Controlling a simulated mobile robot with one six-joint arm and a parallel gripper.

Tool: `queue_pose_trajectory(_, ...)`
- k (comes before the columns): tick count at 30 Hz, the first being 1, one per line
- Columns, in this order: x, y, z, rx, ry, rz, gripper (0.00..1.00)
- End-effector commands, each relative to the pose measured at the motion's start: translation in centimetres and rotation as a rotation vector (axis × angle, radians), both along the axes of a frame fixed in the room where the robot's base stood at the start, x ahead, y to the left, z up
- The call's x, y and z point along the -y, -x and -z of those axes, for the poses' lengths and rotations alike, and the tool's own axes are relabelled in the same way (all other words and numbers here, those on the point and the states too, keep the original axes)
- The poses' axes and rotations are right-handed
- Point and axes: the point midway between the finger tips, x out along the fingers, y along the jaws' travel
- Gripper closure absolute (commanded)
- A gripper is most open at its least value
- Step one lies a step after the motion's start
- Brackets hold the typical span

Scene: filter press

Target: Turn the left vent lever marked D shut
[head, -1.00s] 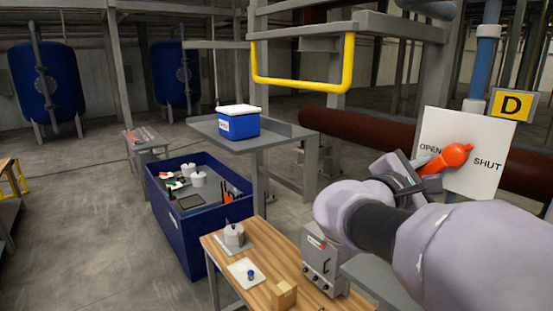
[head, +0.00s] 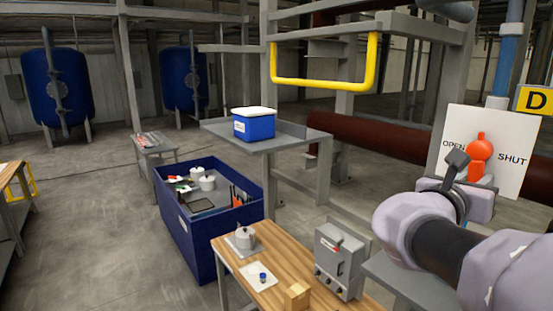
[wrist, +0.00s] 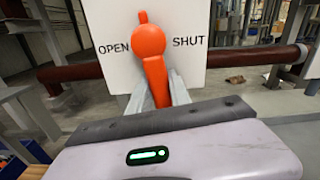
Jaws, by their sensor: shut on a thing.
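The orange vent lever (head: 480,150) sits on a white plate (head: 513,148) marked OPEN at left and SHUT at right. The yellow sign D (head: 537,100) is beside the plate's upper right corner. The lever's long handle points nearly straight down, between the two words, and its short round end points up. In the wrist view the lever (wrist: 149,42) shows closely, its handle tilted slightly toward lower right. My gripper (wrist: 158,92) is shut on the handle's lower part, one grey finger each side. The handle's tip is hidden behind my gripper body.
A dark red pipe (head: 385,137) runs behind the plate. A blue pipe (head: 507,60) rises above it. A yellow bar (head: 322,83) hangs on the grey frame. A wooden bench (head: 262,275) and a blue bin (head: 200,235) stand at lower left and middle.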

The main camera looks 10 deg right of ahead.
Motion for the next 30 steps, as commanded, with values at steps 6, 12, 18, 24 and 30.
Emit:
queue_pose_trajectory(6,0.4,1.1,-0.4,-0.185,0.076,0.001,1.00)
queue_pose_trajectory(12,0.8,1.9,-0.8,-0.344,0.142,0.001,1.00)
queue_pose_trajectory(18,1.0,2.5,-1.2,-0.470,0.194,0.001,1.00)
queue_pose_trajectory(24,1.2,2.8,-1.5,-0.555,0.229,0.001,1.00)
queue_pose_trajectory(30,1.2,3.0,-1.6,-0.600,0.248,0.001,1.00)
